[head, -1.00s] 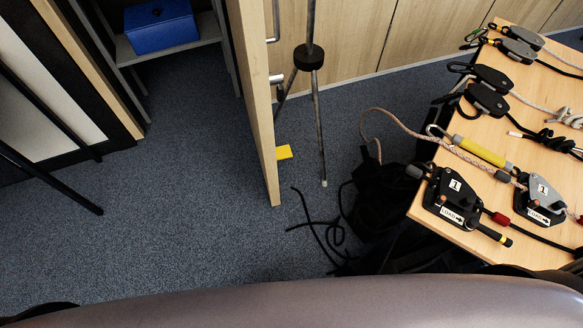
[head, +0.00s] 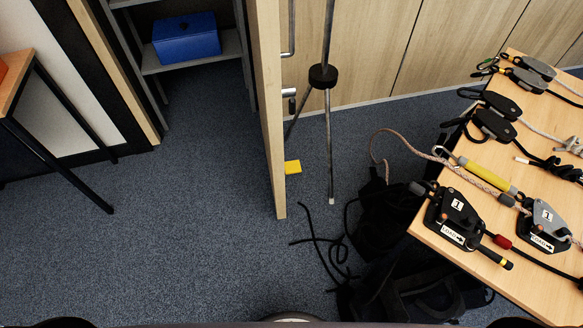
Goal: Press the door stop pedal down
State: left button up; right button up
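A small yellow pedal (head: 293,167) shows low beside the open wooden door (head: 272,130), close to the door's right face near the floor. Whether the pedal is up or down cannot be told from here. The door is seen nearly edge-on, with a bar handle (head: 289,30) and a lock (head: 289,92) on its right side. Neither of my grippers is in view. Only dark and grey parts of my own body show along the bottom edge.
A tripod stand (head: 323,76) stands just right of the pedal. A black rope (head: 322,240) and black bags (head: 380,215) lie on the floor nearby. A table with rigging gear (head: 430,232) fills the right. Carpet (head: 190,225) left of the door is clear.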

aim_at(293, 166)
jog(key=i+j, duration=0.2)
jog(key=j, duration=0.2)
jog(key=i+j+u, duration=0.25)
jog(key=i+j, duration=0.2)
jog(key=i, duration=0.3)
